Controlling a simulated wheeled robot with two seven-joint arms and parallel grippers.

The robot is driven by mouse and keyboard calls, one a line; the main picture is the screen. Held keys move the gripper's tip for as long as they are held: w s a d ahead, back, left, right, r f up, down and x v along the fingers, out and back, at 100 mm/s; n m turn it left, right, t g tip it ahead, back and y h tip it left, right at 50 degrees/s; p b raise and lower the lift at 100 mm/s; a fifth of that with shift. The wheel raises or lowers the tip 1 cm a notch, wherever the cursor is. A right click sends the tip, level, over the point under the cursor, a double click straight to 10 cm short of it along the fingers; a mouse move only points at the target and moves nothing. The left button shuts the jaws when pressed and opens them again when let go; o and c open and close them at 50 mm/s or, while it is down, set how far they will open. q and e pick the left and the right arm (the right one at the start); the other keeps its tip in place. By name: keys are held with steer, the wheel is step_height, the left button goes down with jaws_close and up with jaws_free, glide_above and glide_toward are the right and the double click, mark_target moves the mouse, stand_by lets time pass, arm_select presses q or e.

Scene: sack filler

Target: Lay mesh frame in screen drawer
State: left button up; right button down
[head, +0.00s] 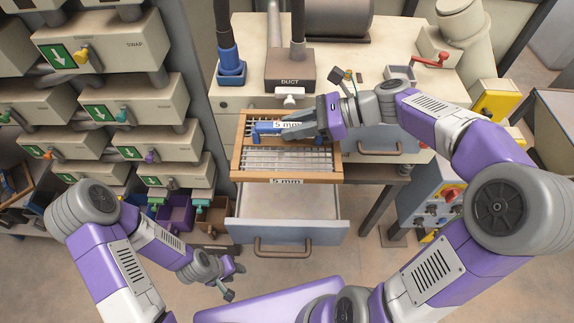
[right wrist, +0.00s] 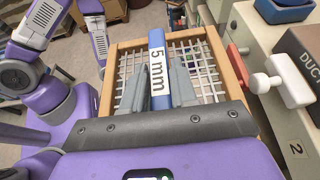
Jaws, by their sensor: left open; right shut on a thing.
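The mesh frame (head: 237,157) has a wooden rim, a pale wire grid and a blue bar marked "5 mm". It also shows in the right wrist view (right wrist: 236,72). My right gripper (head: 290,131) is shut on the blue bar (right wrist: 157,62), one finger on each side. The open screen drawer (head: 290,208) is grey, its front part bare. The frame covers the drawer's rear part; I cannot tell whether it touches the drawer. My left gripper (head: 232,281) is open and empty, low at the left of the drawer handle (head: 283,249).
The cream bench (head: 350,68) stands behind, with the "DUCT" block (head: 290,78) and a white knob (head: 289,97) close behind the frame. A closed drawer with a handle (head: 380,149) is at the right. Racks with green-arrow units (head: 98,45) fill the left.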

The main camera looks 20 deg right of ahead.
steer(key=shift+s+f+b, duration=0.2)
steer(key=shift+f+b, duration=1.25)
steer(key=shift+f, duration=6.85)
steer(key=shift+f, duration=0.15)
steer(key=c, duration=0.9)
jaws_free()
